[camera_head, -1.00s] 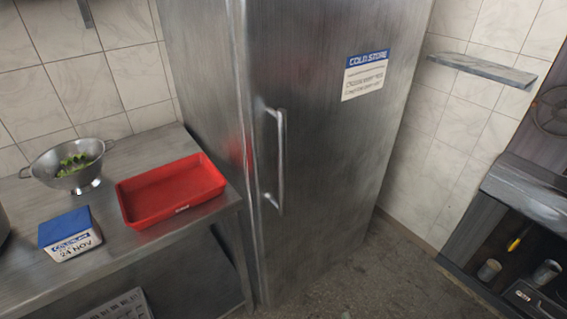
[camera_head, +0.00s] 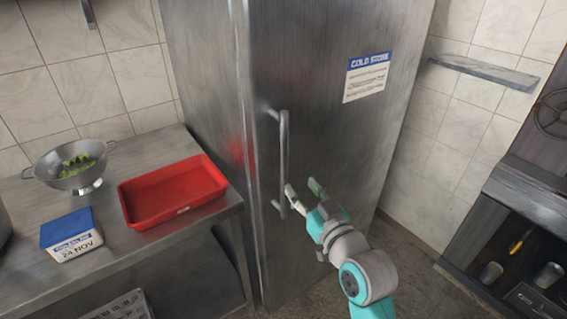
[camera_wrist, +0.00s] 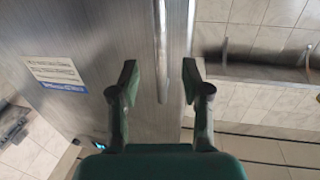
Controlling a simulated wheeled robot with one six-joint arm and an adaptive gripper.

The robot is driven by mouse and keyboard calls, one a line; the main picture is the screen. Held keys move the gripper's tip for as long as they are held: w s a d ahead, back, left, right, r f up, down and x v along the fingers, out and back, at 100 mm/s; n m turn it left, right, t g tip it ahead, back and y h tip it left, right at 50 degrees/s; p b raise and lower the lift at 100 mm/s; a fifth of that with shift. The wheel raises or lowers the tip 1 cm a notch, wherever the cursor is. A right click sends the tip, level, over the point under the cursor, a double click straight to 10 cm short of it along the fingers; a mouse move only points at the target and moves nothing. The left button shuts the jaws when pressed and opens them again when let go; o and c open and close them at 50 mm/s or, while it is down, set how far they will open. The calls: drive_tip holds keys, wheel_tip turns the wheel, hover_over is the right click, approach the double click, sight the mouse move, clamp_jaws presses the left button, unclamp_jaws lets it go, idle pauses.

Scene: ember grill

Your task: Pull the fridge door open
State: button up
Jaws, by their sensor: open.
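The fridge is a tall steel cabinet with a shut door (camera_head: 335,140) and a blue and white label. A vertical bar handle (camera_head: 284,150) stands near the door's left edge. My gripper (camera_head: 304,187) is open in front of the door, close to the lower part of the handle. In the wrist view the handle (camera_wrist: 162,60) runs down between the two open fingers of my gripper (camera_wrist: 160,82). Neither finger is seen touching the bar. How far the fingertips are from it in depth I cannot tell.
A steel counter (camera_head: 130,268) left of the fridge holds a red tray (camera_head: 135,205), a colander (camera_head: 70,180) and a blue-lidded box (camera_head: 70,240). A wall shelf (camera_head: 485,70) and a dark unit (camera_head: 530,200) are at the right. Floor shows between fridge and unit.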

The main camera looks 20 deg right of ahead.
sight(285, 165)
drive_tip(key=w, duration=0.7)
drive_tip(key=w+a, duration=0.1)
drive_tip(key=w, duration=0.3)
drive_tip(key=shift+a+r, duration=0.1)
clamp_jaws()
